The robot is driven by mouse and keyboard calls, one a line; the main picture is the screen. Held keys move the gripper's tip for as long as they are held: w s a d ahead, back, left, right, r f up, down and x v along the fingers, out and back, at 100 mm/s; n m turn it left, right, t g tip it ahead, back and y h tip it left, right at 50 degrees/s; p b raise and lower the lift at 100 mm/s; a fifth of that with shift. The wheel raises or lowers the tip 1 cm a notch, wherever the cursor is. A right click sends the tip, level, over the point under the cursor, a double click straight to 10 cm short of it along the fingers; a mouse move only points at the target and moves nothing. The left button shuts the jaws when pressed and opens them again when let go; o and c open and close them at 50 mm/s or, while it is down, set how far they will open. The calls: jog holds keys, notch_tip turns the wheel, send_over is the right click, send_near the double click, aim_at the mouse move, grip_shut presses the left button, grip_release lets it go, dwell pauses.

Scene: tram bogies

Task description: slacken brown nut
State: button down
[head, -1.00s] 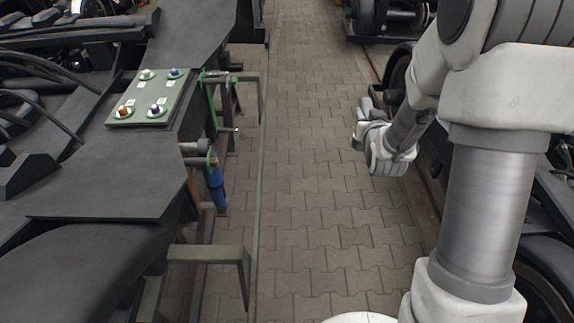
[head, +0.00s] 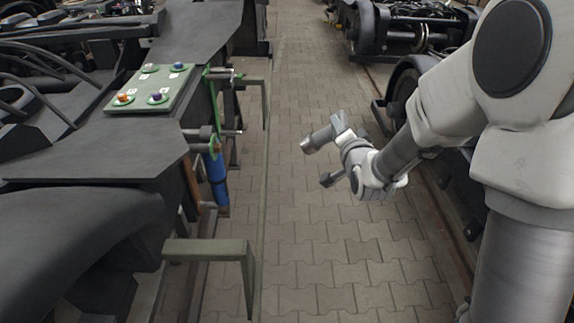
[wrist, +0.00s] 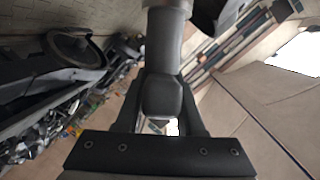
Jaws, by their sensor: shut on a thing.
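In the head view a green plate (head: 140,107) on the left bogie carries several coloured nuts with small labels. The brown nut (head: 123,98) looks orange-brown and sits at the plate's near left corner. My gripper (head: 341,127) is over the paved aisle, right of the plate and well apart from it. It is shut on a grey cylindrical tool (head: 317,141) that points left. In the wrist view the tool (wrist: 163,55) stands between the two jaws.
A purple nut (head: 157,97) sits right of the brown one. Green brackets and rods (head: 222,135) and a square metal frame (head: 210,249) stick out from the left bogie into the aisle. Another bogie (head: 398,32) stands at the right. The paved aisle (head: 300,220) is clear.

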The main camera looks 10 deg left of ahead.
jog(key=s+a+f+m+y+b, duration=0.2)
jog(key=a+b, duration=0.2)
jog(key=a, duration=0.2)
jog(key=s+a+f+m+y+b, duration=0.2)
jog(key=a+m+b, duration=0.1)
jog(key=a, duration=0.3)
jog(key=shift+s+f+y+b, duration=0.2)
jog(key=shift+y+b, duration=0.1)
jog(key=shift+b, duration=0.25)
jog(key=shift+f+b, duration=0.1)
jog(key=shift+b, duration=0.3)
jog(key=s+a+b, duration=0.1)
jog(key=a+b, duration=0.1)
jog(key=a, duration=0.4)
jog(key=shift+s+a+b, duration=0.3)
jog(key=shift+b, duration=0.05)
jog(key=shift+t+b, duration=0.4)
jog(key=shift+b, duration=0.75)
jog(key=shift+n+t+y+b, duration=0.8)
jog(key=shift+t+y+b, duration=0.55)
jog(key=shift+b, duration=5.35)
